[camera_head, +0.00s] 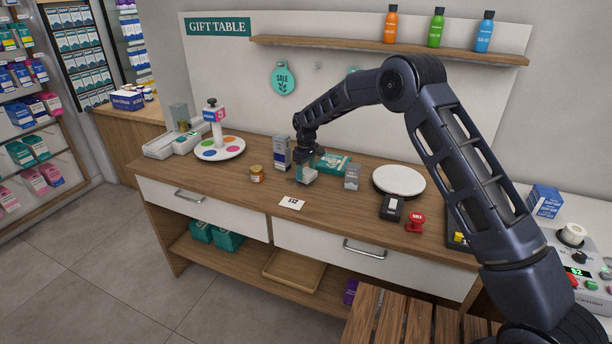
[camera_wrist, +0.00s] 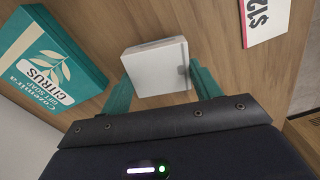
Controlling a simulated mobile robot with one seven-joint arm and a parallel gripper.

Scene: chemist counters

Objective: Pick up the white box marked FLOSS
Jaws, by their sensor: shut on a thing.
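A small white box (camera_wrist: 155,67) sits between the two teal fingers of my gripper (camera_wrist: 158,82) in the wrist view. The fingers are shut on its sides, and its visible faces show no readable marking. In the head view my gripper (camera_head: 307,172) is low over the middle of the wooden table, with the white box (camera_head: 308,177) partly hidden at its fingers. I cannot tell whether the box touches the table.
A teal citrus soap box (camera_wrist: 50,62) lies close by. In the head view, a tall grey box (camera_head: 282,152), an amber jar (camera_head: 257,174), a grey box (camera_head: 352,177) and a price card (camera_head: 291,203) stand around my gripper. A white round plate (camera_head: 399,180) is farther right.

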